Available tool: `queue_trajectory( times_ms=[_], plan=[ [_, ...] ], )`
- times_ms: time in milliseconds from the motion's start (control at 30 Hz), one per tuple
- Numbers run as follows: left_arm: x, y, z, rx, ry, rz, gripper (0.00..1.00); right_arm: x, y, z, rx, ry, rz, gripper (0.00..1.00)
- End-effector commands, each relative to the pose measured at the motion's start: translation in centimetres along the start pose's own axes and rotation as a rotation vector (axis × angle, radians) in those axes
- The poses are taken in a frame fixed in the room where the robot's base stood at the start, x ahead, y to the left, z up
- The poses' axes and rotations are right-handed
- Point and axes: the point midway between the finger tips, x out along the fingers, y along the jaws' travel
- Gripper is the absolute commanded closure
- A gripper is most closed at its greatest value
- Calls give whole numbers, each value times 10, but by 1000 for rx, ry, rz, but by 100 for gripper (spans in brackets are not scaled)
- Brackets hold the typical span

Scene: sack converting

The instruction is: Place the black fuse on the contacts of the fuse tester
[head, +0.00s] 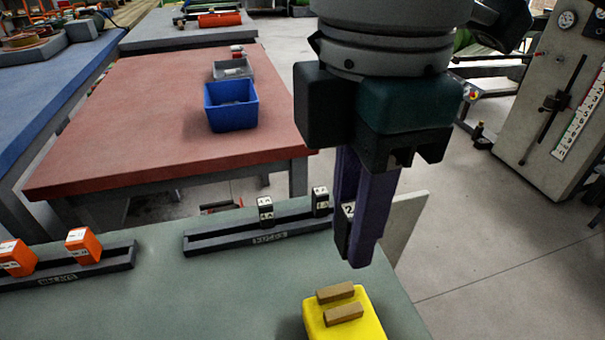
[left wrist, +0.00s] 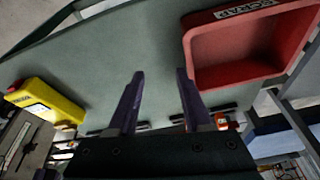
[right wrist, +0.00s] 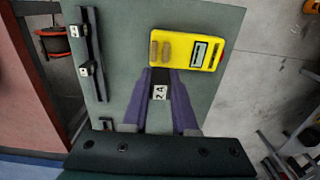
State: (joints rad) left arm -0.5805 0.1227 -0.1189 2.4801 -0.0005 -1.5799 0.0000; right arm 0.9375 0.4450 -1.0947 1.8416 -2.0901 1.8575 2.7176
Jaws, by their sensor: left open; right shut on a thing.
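A black fuse (head: 346,212) with a white label is gripped between the purple fingers of my right gripper (head: 355,240). In the right wrist view the fuse's label (right wrist: 160,93) reads 2A. The yellow fuse tester (head: 373,326) lies at the bottom of the head view, with two brass contacts (head: 335,293) on top. The gripper holds the fuse above the bench, beyond the contacts in the head view. In the right wrist view the tester (right wrist: 190,65) is just past the fingertips. My left gripper (left wrist: 160,75) is open and empty, and shows only in its wrist view.
A black fuse rack (head: 225,240) holds two other black fuses. A rack (head: 115,262) with orange blocks is at the left. The left wrist view shows a red tray (left wrist: 200,80). A red table (head: 150,150) with a blue bin (head: 232,118) stands beyond the bench.

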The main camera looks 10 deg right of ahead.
Motion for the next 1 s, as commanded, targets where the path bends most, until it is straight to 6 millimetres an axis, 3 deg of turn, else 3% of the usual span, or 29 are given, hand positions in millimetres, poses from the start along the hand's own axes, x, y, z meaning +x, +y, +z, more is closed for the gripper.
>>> queue_trajectory(
  times_ms=[100, 267, 500, 1000],
  plan=[
    [3, 0, 1, 2, 0, -2, 50, 24, -1, 0, 0, -1, -2, 100],
    [5, 0, 1, 2, 1, -2, 50, 37, 0, 0, 1, 0, -1, 100],
    [10, 0, 3, 2, 1, -1, 50, 73, 0, 0, 1, -1, -2, 100],
    [14, 3, 4, -6, 2, 7, 50, 83, 0, 0, 1, 1, 1, 100]
  ],
)
